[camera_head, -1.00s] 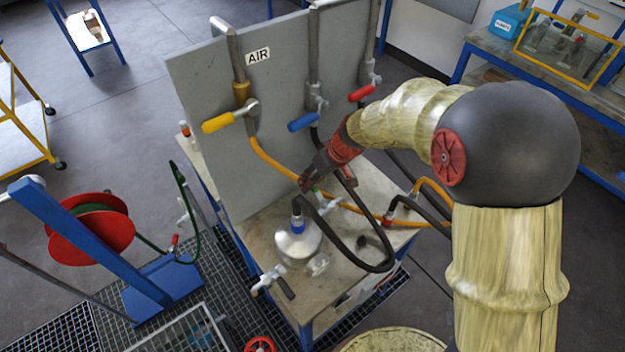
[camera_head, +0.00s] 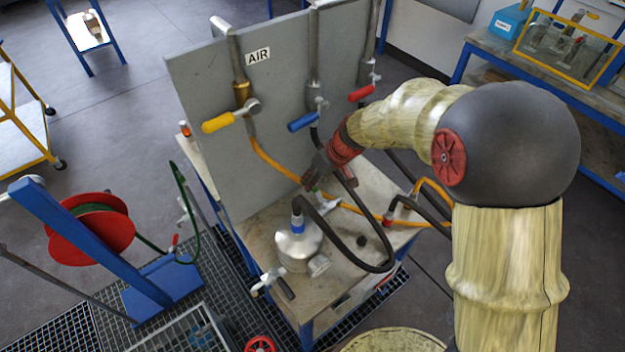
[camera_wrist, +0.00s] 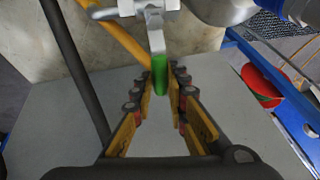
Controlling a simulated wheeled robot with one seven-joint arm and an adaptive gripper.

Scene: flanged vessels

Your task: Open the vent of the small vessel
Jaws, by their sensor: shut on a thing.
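The small silver vessel (camera_head: 298,248) with a blue collar stands on the bench in the head view. Its silver body also shows at the top right of the wrist view (camera_wrist: 222,9). A silver valve with a green lever (camera_wrist: 159,72) lies between my fingertips. In the head view my gripper (camera_head: 311,179) is above and right of the vessel, partly hiding the lever.
A black hose (camera_head: 352,256) loops from the vessel top across the bench (camera_head: 262,222). An orange hose (camera_head: 275,170) runs behind my gripper. A grey panel (camera_head: 215,130) with yellow, blue and red valve handles stands behind. A hose reel (camera_head: 95,235) is at left.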

